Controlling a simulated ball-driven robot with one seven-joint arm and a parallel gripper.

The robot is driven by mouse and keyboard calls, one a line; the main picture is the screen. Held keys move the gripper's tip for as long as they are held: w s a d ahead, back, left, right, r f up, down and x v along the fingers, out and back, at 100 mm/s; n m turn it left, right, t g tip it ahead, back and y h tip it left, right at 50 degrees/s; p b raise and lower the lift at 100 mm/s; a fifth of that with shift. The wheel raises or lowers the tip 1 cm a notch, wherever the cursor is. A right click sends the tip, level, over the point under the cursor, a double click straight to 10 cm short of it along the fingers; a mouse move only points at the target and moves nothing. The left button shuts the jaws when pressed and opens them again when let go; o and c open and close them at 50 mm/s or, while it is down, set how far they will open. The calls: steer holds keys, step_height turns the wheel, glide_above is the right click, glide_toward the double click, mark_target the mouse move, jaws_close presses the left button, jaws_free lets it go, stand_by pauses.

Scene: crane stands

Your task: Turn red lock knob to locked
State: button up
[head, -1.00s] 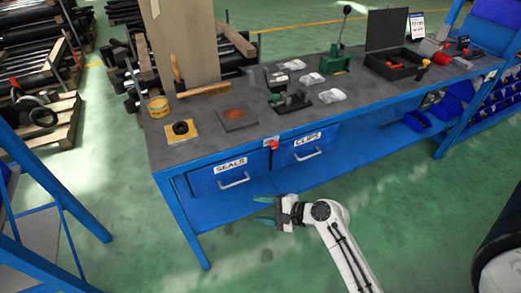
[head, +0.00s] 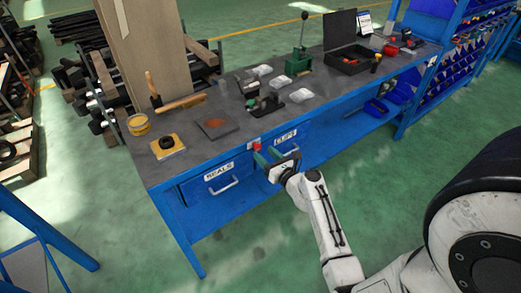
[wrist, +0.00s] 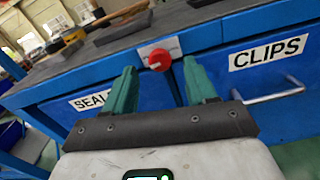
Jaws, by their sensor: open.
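The red lock knob (head: 256,147) sits on a small grey plate on the bench's front rail, above the gap between the two blue drawers. In the wrist view the knob (wrist: 159,60) is round, with a pale mark on its left part. My gripper (head: 268,154) is open, its green fingers pointing at the rail. In the wrist view the fingertips (wrist: 160,67) lie to the left and right of the knob, which appears between them. I cannot tell whether the tips reach past its face. Nothing is held.
The SEALS drawer (head: 222,184) and the CLIPS drawer (head: 294,142) are shut, with handles projecting below the rail. Green floor in front is clear.

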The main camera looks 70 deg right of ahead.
mark_target(259, 149)
steer(key=shift+x, duration=1.55)
jaws_close()
